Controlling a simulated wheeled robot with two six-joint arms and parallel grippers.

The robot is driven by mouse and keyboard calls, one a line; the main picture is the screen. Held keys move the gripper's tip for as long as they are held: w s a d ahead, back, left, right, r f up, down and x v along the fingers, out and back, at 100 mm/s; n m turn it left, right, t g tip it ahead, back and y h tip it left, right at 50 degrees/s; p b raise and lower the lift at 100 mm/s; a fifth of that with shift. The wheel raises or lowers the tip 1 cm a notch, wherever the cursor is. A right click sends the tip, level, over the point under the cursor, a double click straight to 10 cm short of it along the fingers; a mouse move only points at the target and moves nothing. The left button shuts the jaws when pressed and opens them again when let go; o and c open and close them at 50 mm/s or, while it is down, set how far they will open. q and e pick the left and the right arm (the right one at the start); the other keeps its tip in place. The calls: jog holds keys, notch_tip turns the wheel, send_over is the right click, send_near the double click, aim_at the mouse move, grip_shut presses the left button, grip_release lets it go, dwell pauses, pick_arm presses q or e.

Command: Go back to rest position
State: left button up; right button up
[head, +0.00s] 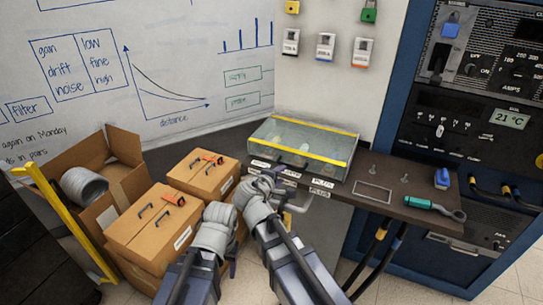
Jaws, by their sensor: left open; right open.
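My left gripper (220,212) is at the end of the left arm, in front of the cardboard boxes. My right gripper (268,186) is just right of it, by the front edge of the dark shelf. Both are open, and I see nothing held in either. Their fingers are small and partly hidden by my own wrists.
Closed cardboard boxes (150,225) and an open box (125,146) with a grey coil (84,187) stand left. A clear case (300,150) sits on the shelf (400,172), with a teal-handled tool (430,207) to its right. A blue instrument rack (470,130) stands right.

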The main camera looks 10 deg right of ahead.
jog(key=s+d+f+m+g+y, duration=0.3)
jog(key=s+f+m+g+y, duration=0.4)
jog(key=s+f+m+g, duration=0.65)
jog(key=s+a+r+n+t+h, duration=0.1)
jog(key=s+a+n+t, duration=0.2)
jog(key=s+a+n, duration=0.5)
jog(key=a+r+m+p, duration=0.2)
jog(key=a+r+p, duration=0.1)
jog(key=r+p, duration=0.9)
jog(key=shift+s+r, duration=0.25)
jog(key=shift+r, duration=0.15)
